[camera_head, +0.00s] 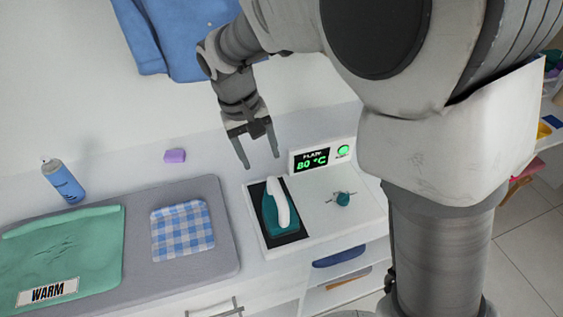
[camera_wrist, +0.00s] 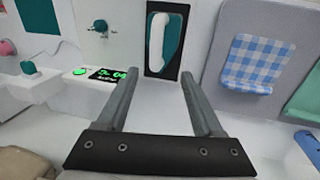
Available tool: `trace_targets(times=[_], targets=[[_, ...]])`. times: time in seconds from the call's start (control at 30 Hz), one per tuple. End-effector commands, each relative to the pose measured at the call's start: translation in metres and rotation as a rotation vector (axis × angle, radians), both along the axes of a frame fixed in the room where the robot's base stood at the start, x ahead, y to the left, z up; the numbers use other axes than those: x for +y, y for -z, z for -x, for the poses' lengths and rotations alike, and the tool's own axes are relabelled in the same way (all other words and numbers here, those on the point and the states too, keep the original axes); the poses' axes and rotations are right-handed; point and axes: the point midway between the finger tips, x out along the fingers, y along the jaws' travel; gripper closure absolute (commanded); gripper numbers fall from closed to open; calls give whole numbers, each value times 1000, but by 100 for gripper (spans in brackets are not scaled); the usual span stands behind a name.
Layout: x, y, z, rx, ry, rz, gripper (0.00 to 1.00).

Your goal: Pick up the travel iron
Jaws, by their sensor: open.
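The travel iron (camera_head: 270,213) has a teal body and a white handle. It rests on a black pad (camera_head: 292,236) on a white station with a green readout of 80 °C. In the wrist view the iron (camera_wrist: 173,45) lies beyond the fingertips, near the top middle. My gripper (camera_head: 262,167) is open and empty. In the head view it hangs above and behind the iron, apart from it. In the wrist view my gripper (camera_wrist: 158,82) shows both fingers spread, with nothing between them.
A grey ironing mat (camera_head: 226,255) to the left carries a checked cloth (camera_head: 182,231) and a green garment (camera_head: 75,245) labelled WARM. A blue spray can (camera_head: 63,181) and a purple block (camera_head: 175,156) stand behind it. A teal knob (camera_head: 343,199) is right of the iron.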

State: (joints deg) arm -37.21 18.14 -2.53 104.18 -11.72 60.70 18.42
Motion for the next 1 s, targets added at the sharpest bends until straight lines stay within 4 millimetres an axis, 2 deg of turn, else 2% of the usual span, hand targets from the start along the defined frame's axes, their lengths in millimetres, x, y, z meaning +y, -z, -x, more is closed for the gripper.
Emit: trace_targets(times=[0.1,0.33,0.43,0.67,0.9,1.0], targets=[[-6,29,-1,4,1,4,32],[-15,74,-5,3,1,2,32],[-17,86,-7,1,0,2,32],[-22,101,-8,1,1,2,32],[-34,134,-12,2,1,2,32],[-35,142,-13,1,0,1,32]])
